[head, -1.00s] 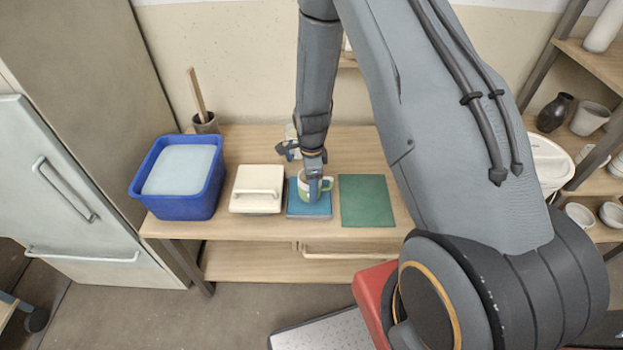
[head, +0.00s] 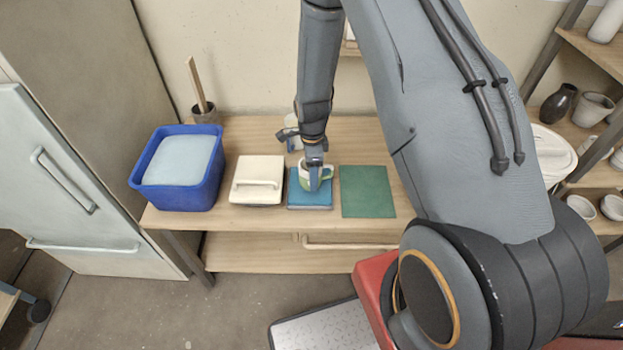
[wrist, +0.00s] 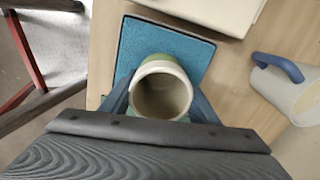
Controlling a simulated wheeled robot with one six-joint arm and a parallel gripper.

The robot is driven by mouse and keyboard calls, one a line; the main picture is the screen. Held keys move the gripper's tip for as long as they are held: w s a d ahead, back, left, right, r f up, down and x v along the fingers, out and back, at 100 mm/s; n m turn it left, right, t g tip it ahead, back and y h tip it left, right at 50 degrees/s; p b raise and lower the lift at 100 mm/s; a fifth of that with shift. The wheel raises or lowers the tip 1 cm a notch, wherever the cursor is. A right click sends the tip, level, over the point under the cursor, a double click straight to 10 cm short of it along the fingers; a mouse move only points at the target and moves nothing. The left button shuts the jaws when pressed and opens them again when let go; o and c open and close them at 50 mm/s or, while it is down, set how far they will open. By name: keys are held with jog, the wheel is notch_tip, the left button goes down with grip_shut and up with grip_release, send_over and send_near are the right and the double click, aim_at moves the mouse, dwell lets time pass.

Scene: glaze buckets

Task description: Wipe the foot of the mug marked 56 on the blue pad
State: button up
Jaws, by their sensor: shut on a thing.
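A mug (head: 305,180) with a cream and green body is at the blue pad (head: 309,203) on the bench. My gripper (head: 314,176) is shut on the mug from above. In the wrist view the mug (wrist: 161,90) shows its open rim between my fingers, with the blue pad (wrist: 190,45) around and beneath it. I cannot tell whether its foot touches the pad. No number can be read on the mug.
A lidded cream box (head: 257,180) and a blue tub (head: 180,167) stand left of the pad; a green mat (head: 367,191) lies to its right. Another mug (wrist: 285,86) with a blue handle stands behind, partly hidden in the head view. Shelves of pottery are at right.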

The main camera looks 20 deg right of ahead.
jog(key=shift+w+d+b, duration=0.3)
jog(key=shift+w+b, duration=0.1)
jog(key=shift+w, duration=0.45)
jog(key=shift+w+d+b, duration=0.25)
jog(key=shift+w+b, duration=0.1)
jog(key=shift+w, duration=0.5)
jog(key=shift+s+a+r+p, duration=0.1)
jog(key=shift+s+a+p, duration=0.35)
jog(key=shift+s, duration=0.65)
jog(key=shift+s+a+f+p, duration=0.1)
jog(key=shift+s+a+p, duration=0.2)
jog(key=shift+s+p, duration=0.6)
jog(key=shift+s+a+r+p, duration=0.1)
jog(key=shift+s+a+p, duration=0.25)
jog(key=shift+s, duration=1)
jog(key=shift+r, duration=0.1)
jog(key=shift+r+p, duration=2.1)
jog(key=shift+r, duration=1.35)
jog(key=shift+f, duration=0.1)
jog(key=w+b, duration=0.1)
jog(key=w+f+b, duration=0.1)
jog(key=w+d+b, duration=0.1)
jog(key=shift+w+f+b, duration=0.25)
jog(key=shift+b, duration=0.1)
jog(key=shift+f+b, duration=1.3)
jog(key=shift+f, duration=0.9)
